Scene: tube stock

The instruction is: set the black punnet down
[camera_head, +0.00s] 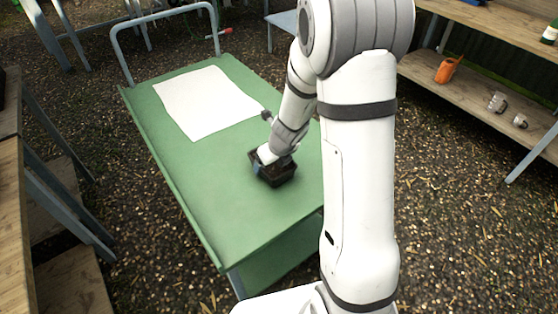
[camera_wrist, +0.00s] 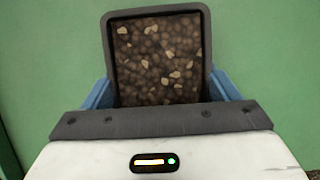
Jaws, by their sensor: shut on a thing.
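In the wrist view the punnet (camera_wrist: 207,88) is filled with brown pebble-like pieces and some lighter bits. My gripper (camera_wrist: 160,92) is shut on it, with a blue finger on each side. In the head view my gripper (camera_head: 268,161) is partly hidden by the punnet and my arm. I cannot tell whether the punnet's base touches the trolley top.
A white sheet (camera_head: 207,102) lies on the far part of the trolley. Wooden shelves (camera_head: 470,95) at the right hold an orange watering can (camera_head: 448,70) and metal pots (camera_head: 497,102). A wooden bench (camera_head: 12,200) stands at the left. The trolley's near left part is clear.

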